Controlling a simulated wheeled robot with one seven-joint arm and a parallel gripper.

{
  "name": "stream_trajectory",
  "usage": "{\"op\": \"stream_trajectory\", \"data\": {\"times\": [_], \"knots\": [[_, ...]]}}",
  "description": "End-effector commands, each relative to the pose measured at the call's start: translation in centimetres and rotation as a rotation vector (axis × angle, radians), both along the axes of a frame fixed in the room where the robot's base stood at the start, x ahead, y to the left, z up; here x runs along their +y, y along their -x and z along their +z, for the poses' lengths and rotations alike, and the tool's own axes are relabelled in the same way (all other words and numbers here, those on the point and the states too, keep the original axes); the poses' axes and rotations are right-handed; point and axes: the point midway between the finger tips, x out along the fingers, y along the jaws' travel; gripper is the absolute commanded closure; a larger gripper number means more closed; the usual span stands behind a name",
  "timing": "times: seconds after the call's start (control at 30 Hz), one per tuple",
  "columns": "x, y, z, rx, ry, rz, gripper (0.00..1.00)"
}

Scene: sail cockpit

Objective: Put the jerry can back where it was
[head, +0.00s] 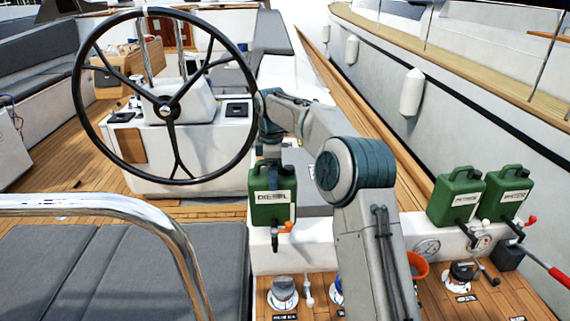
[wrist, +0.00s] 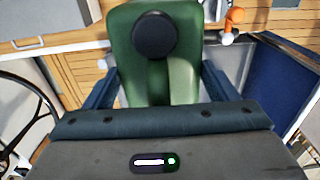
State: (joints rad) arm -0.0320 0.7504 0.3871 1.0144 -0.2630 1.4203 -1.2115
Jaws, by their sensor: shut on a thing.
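A green jerry can (head: 272,207) with a white label that seems to read DIESEL is upright in the head view, right of the steering wheel. My gripper (head: 270,160) is at its top, shut on it. In the wrist view the green can (wrist: 185,75) with its dark round cap is between the two blue fingers of my gripper (wrist: 157,88). The contact points are partly hidden. I cannot tell whether the can's base touches the white ledge behind it. Two similar green cans, a left one (head: 455,198) and a right one (head: 508,192), stand side by side on the ledge at right.
The large steering wheel (head: 167,10) is close on the left. A steel rail (head: 90,205) and grey cushions (head: 120,275) are in front. An orange bucket (head: 418,265), a winch (head: 283,292) and a red-handled bar (head: 550,270) are low down. Ledge between the cans looks mostly clear, partly hidden by my arm.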

Motion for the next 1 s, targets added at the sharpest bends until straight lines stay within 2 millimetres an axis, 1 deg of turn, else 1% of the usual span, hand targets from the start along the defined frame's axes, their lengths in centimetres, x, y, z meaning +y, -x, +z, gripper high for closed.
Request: {"op": "stream_trajectory", "data": {"times": [0.07,0.13,0.3,0.4,0.87,0.9,0.97,1.0], "knots": [[0.2,0.0,-0.1,-0.001,0.0,0.0,0.91],[0.2,0.0,-0.7,0.0,0.0,0.0,0.91],[0.2,0.1,-2.8,0.001,0.001,0.0,0.91],[0.2,0.0,-3.7,-0.002,0.001,0.0,0.91],[0.2,0.0,-4.4,-0.002,0.0,0.0,0.91],[0.1,0.1,-4.7,0.003,0.001,0.0,0.15],[0.1,0.1,-4.6,0.002,0.001,0.0,0.0],[0.1,0.1,-4.6,0.002,0.001,0.0,0.0]]}}
